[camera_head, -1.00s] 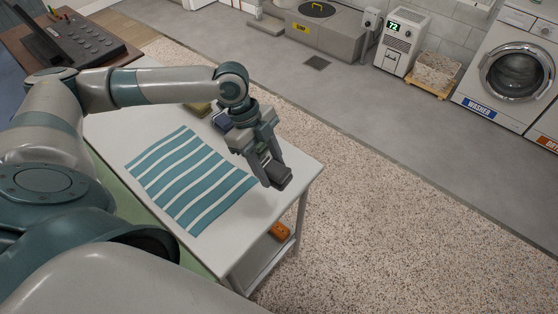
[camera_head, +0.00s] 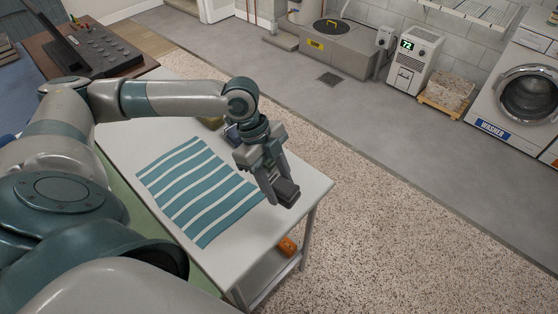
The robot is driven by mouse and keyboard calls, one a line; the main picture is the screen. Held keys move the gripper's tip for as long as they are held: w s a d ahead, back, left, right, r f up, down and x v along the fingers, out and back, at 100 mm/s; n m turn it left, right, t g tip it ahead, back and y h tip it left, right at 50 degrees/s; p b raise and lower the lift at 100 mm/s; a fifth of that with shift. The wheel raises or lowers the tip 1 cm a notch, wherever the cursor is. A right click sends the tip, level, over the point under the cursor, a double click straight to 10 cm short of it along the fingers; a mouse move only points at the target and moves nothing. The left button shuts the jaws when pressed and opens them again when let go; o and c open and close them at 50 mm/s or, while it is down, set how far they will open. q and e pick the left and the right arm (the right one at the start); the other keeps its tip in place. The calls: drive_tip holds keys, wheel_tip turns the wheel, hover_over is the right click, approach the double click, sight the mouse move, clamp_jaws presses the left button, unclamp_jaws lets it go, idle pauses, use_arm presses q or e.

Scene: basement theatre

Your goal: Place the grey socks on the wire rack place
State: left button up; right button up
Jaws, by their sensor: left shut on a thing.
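My left gripper (camera_head: 276,192) is shut on the grey socks (camera_head: 286,191), a small dark grey bundle between its fingertips. It holds them over the right end of the white table (camera_head: 318,184), near the table's edge. I cannot tell how far above the top they are. A wire rack (camera_head: 482,10) shows at the top right, mounted on the block wall and cut off by the picture's top edge. My right gripper is not in view.
A teal-and-white striped cloth (camera_head: 197,190) lies on the table. An orange object (camera_head: 287,246) sits on the shelf below. A washer (camera_head: 527,95), a dehumidifier (camera_head: 413,60) and a sump lid (camera_head: 333,28) line the far wall. The floor between is clear.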

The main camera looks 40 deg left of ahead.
use_arm(q)
drive_tip(key=shift+w+d+f+n, duration=0.3)
drive_tip(key=shift+d+f+n, duration=0.2)
drive_tip(key=shift+f+n, duration=0.1)
drive_tip(key=w+d+f+n+t+y, duration=0.1)
drive_tip(key=w+d+n+t+y, duration=0.3)
drive_tip(key=n, duration=1.3)
drive_tip(key=shift+w+d+f, duration=0.25)
drive_tip(key=shift+w+d, duration=0.65)
drive_tip(key=shift+w, duration=0.8)
drive_tip(key=shift+d+t, duration=0.1)
drive_tip(key=shift+t, duration=0.2)
